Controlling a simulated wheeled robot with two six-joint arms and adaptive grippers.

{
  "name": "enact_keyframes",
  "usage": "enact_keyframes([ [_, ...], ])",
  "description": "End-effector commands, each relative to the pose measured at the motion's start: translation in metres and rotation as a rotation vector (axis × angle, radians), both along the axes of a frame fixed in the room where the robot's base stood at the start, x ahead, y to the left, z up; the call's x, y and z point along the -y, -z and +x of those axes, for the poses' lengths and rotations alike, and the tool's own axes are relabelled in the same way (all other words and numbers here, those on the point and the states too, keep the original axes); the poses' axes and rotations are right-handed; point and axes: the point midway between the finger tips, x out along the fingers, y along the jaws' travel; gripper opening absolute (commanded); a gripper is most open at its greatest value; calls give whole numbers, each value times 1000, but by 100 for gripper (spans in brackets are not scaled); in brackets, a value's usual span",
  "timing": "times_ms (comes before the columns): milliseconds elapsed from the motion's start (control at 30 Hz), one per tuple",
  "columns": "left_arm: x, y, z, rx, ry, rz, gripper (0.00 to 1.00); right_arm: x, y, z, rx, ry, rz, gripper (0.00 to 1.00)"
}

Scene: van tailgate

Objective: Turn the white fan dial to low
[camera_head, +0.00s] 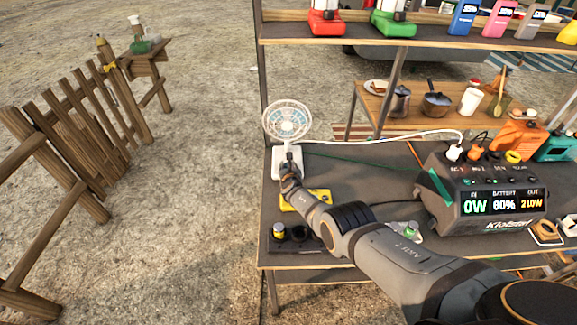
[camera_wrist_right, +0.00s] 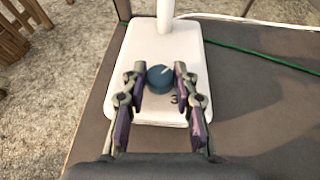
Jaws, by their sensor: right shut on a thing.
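The white fan (camera_head: 287,122) stands at the back left corner of the dark table, its white base (camera_head: 276,161) flat on the top. In the right wrist view the fan base (camera_wrist_right: 187,50) fills the middle, with the round dark blue dial (camera_wrist_right: 160,78) on it. A light pointer mark shows on the dial's upper right, and a "3" is printed below right of it. My right gripper (camera_wrist_right: 160,82) has its two fingers on either side of the dial, shut on it; it also shows in the head view (camera_head: 289,165). My left gripper is not in view.
A yellow object (camera_head: 318,196) lies under my right forearm. A black power station (camera_head: 482,195) with lit displays stands at the right, with plugs and a white cable running to the fan. A shelf (camera_head: 430,38) crosses above. A wooden fence (camera_head: 75,130) stands left.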

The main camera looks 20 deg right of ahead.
Motion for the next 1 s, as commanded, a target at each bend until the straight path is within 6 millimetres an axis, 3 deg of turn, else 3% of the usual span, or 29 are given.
enact_keyframes([
  [467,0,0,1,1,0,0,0,0,-2,1,0,16,-1,0],
  [500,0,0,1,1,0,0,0,0,-2,0,-1,15,0,33],
  [633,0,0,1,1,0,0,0,0,-1,0,-1,15,0,50],
  [1000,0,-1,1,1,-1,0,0,1,-1,0,0,1,1,51],
])
